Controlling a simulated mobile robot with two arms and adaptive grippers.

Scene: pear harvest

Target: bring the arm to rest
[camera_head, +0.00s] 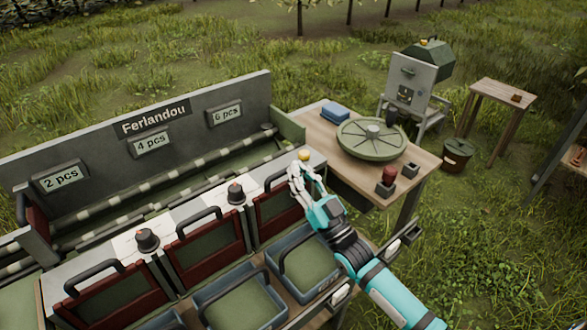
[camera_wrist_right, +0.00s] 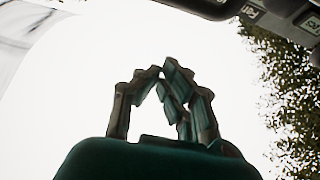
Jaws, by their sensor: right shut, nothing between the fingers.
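My right gripper (camera_head: 299,170) is above the right end of the sorting bench, close to a small yellow knob (camera_head: 304,155) in the head view. Whether it touches the knob I cannot tell. In the right wrist view the gripper (camera_wrist_right: 163,72) has its fingertips together with nothing between them, against a bright sky. My right arm (camera_head: 385,290) reaches in from the lower right. My left gripper does not show.
The grey "Ferlandou" bench (camera_head: 200,98) has red-framed gates and blue-grey bins (camera_head: 240,303). To its right, a wooden table (camera_head: 345,172) carries a green round turntable (camera_head: 372,138), a blue box (camera_head: 335,112) and small dark blocks. Grass lies open at the lower right.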

